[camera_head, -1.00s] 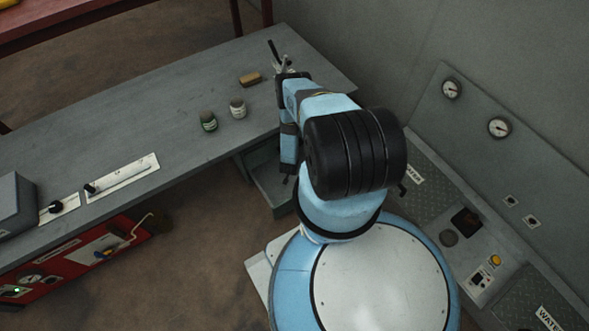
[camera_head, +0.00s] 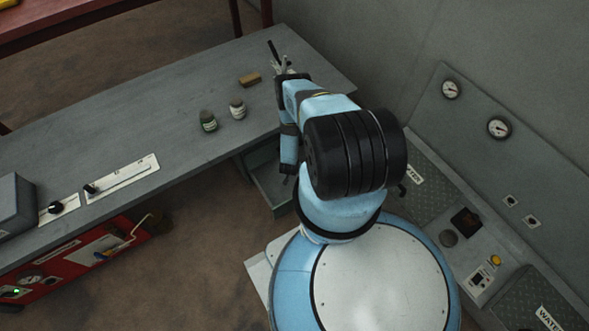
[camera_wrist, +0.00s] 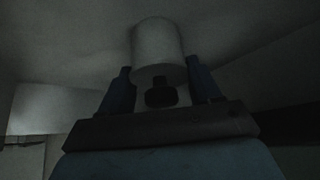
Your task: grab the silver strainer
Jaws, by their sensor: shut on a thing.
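My gripper (camera_head: 286,70) is at the far right end of the grey workbench, mostly hidden behind my arm in the head view. In the wrist view, my gripper (camera_wrist: 160,82) is shut on a pale grey cylinder, which looks like the silver strainer (camera_wrist: 158,48). The cylinder sits between the two blue fingers, with a small dark knob below it. In the head view, a thin dark handle (camera_head: 273,48) sticks up beside the fingers. I cannot tell whether it belongs to the strainer. The wrist view is dark.
On the workbench (camera_head: 120,115) stand a green jar (camera_head: 208,121) and a pale jar (camera_head: 237,109), with a brown block (camera_head: 249,80) behind them. A grey wall and a gauge panel (camera_head: 500,127) stand to the right.

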